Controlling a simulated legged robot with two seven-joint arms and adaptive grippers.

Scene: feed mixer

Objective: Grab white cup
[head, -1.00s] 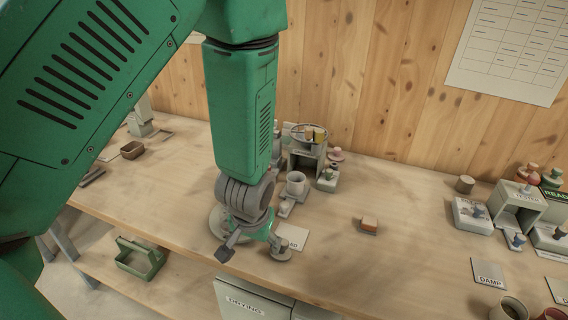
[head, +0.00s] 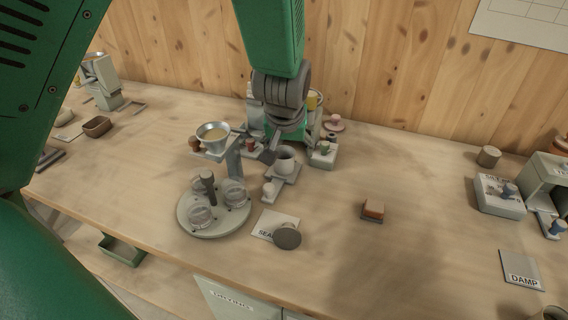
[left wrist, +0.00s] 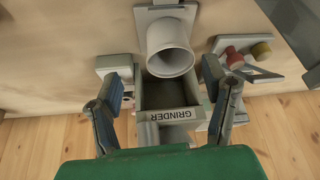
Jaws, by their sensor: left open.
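In the left wrist view my left gripper (left wrist: 168,76) is open, with one finger on each side and nothing held. A grey box marked GRINDER (left wrist: 168,115) lies between the fingers. My right gripper is not in view.
A round carousel with glass jars (head: 214,222) and a funnel stand (head: 213,137) are left of the cup. A card (head: 268,222) and a dark disc (head: 287,236) lie in front. An orange-topped block (head: 373,209) is to the right, with clear table around it.

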